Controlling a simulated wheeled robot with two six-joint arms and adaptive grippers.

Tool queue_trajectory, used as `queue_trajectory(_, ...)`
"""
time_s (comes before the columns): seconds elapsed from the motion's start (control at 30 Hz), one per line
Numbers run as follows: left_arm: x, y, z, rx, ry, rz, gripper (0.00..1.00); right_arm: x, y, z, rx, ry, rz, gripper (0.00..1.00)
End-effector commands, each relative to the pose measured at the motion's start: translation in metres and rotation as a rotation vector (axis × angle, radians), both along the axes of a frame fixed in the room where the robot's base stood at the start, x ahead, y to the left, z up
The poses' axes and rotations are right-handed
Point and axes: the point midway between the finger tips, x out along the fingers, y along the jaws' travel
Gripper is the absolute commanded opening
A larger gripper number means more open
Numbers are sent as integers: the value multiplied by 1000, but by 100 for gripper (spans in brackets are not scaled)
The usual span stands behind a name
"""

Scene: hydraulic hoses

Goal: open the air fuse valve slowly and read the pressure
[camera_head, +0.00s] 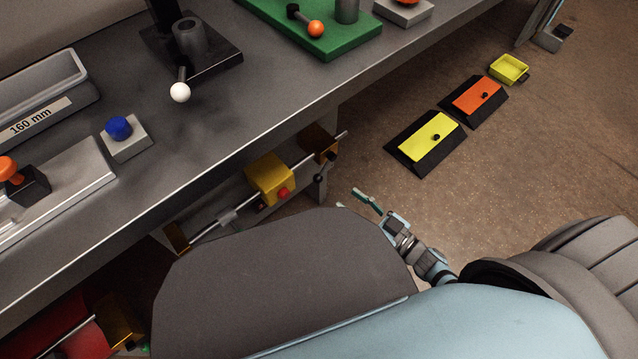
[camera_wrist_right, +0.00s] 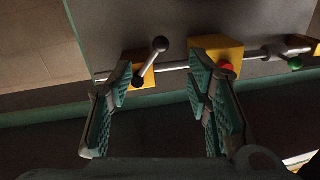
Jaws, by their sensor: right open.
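A pipe with yellow blocks runs along a panel under the bench. One block (camera_wrist_right: 142,66) carries a lever with a black ball (camera_wrist_right: 160,45), which may be the air fuse valve; no label shows. In the head view the black ball (camera_head: 320,178) hangs below the right-hand block (camera_head: 319,142). The middle block (camera_head: 268,176) has a red button (camera_head: 283,193), which also shows in the right wrist view (camera_wrist_right: 226,68). My right gripper (camera_head: 357,200) is open and empty; in its wrist view (camera_wrist_right: 160,82) the lever appears beyond and between its fingertips. No pressure gauge is readable.
A green-ball lever (camera_wrist_right: 294,63) is further right along the pipe. The bench top (camera_head: 255,95) overhangs the pipe.

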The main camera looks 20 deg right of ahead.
Motion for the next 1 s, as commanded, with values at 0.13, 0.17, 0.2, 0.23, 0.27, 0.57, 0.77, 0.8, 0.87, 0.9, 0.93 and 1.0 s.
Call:
queue_trajectory(0.13,12,-5,-4,-11,-23,11,39,39,20,-1,1,-4,-3,45)
queue_trajectory(0.17,14,-6,-4,-14,-27,13,39,47,25,-1,2,-3,-2,45)
queue_trajectory(0.2,18,-8,-5,-18,-34,17,39,57,30,-1,1,-2,-3,45)
queue_trajectory(0.23,21,-9,-6,-21,-40,20,39,64,33,-2,0,-2,-3,45)
queue_trajectory(0.27,24,-10,-6,-24,-46,21,39,70,37,-1,1,-1,-3,45)
queue_trajectory(0.57,37,-15,-5,-37,-71,34,39,99,52,0,0,3,-4,45)
queue_trajectory(0.77,37,-15,-4,-37,-71,34,39,99,52,0,-2,3,-4,41)
queue_trajectory(0.8,37,-15,-4,-37,-71,34,39,99,52,0,-2,3,-4,34)
queue_trajectory(0.87,37,-15,-4,-37,-71,34,39,99,52,0,-2,3,-4,25)
queue_trajectory(0.9,37,-16,-4,-37,-71,34,39,99,52,0,-2,3,-5,18)
queue_trajectory(0.93,37,-16,-4,-37,-71,34,39,99,52,0,-2,3,-5,13)
queue_trajectory(1.0,37,-16,-4,-37,-71,34,39,99,52,0,-2,3,-5,2)
